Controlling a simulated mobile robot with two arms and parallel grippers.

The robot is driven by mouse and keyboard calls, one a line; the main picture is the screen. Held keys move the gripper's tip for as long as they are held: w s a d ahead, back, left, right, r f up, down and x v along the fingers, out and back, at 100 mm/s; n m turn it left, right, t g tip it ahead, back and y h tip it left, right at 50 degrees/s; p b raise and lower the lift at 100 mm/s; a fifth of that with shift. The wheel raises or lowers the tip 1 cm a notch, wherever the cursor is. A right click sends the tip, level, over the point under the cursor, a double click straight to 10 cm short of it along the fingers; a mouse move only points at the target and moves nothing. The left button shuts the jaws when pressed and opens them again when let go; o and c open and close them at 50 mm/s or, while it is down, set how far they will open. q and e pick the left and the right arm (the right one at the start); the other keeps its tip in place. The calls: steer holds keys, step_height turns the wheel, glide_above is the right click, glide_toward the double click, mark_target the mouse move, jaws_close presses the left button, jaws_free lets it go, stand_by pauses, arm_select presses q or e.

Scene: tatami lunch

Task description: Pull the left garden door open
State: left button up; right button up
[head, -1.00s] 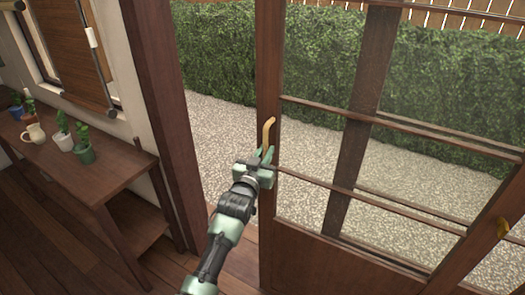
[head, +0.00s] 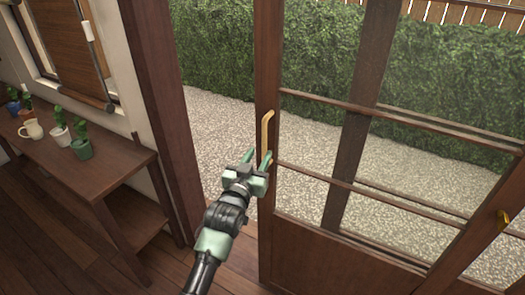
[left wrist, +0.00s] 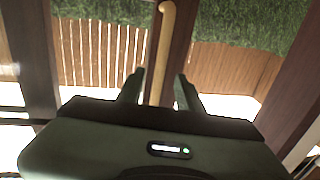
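The left garden door (head: 330,240), dark wood with glass panes, stands with a gap between its handle edge and the door post on its left. Its upright pale wooden handle (head: 267,130) also shows in the left wrist view (left wrist: 163,50). My left gripper (head: 257,158) is at the lower part of the handle. In the left wrist view, its two fingers (left wrist: 160,90) are apart, with the handle showing between them and a gap on each side. I cannot tell how deep the handle sits between them. My right gripper is not in view.
A dark door post (head: 165,120) stands left of the gap. A wooden side table (head: 100,175) with potted cacti and a cream jug stands against the left wall. Another handle (head: 503,220) shows at the right. Gravel and a hedge lie outside.

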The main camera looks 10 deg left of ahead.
arm_select(q)
steer(key=shift+s+a, duration=0.1)
steer(key=shift+s, duration=1)
steer(key=s+a+f+g, duration=0.1)
steer(key=s+f+g, duration=0.3)
steer(key=f, duration=1.2)
steer(key=s+a+f+g, duration=0.15)
steer(key=s+f, duration=0.45)
steer(key=f, duration=1)
steer(key=s+a+f+g+y, duration=0.25)
steer(key=s+f+g, duration=0.35)
steer(key=s+f, duration=1.15)
steer(key=s+a+f+g, duration=0.1)
steer(key=s+f, duration=0.3)
steer(key=s, duration=0.6)
steer(key=s+a+f+g, duration=0.2)
steer(key=s+a+f, duration=0.1)
steer(key=s, duration=0.7)
steer(key=s+a+f+g, duration=0.2)
steer(key=s+f, duration=0.3)
steer(key=s, duration=0.5)
steer(key=shift+s+a+m, duration=0.2)
steer(key=shift+s+m, duration=0.1)
